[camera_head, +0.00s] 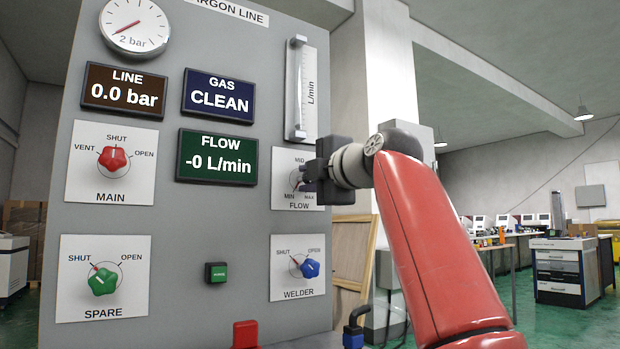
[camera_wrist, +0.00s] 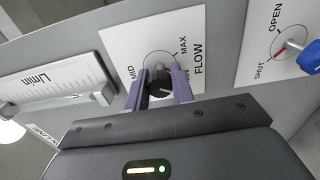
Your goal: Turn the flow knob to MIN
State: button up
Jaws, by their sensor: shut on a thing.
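The flow knob (camera_wrist: 160,88) is a small dark knob on a white FLOW plate (camera_wrist: 120,50) with MID, MAX and partly hidden MIN marks. My gripper (camera_wrist: 160,90) has its two purple fingers on either side of the knob, shut on it. In the head view my gripper (camera_head: 308,178) reaches the FLOW plate (camera_head: 283,160) from the right and hides much of the knob. A little red shows beside the knob, but its exact pointing is unclear. The flow display (camera_head: 217,157) reads -0 L/min.
The WELDER plate with a blue knob (camera_head: 310,268) lies just below, and the flow tube (camera_head: 300,90) stands above. The red MAIN knob (camera_head: 113,158) and green SPARE knob (camera_head: 102,282) are at left. The line display (camera_head: 124,91) reads 0.0 bar.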

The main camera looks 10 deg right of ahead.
jog(key=o, duration=1)
jog(key=shift+s, duration=0.1)
jog(key=b+v, duration=0.3)
jog(key=v, duration=0.4)
jog(key=shift+s, duration=0.25)
jog(key=shift+d, duration=0.1)
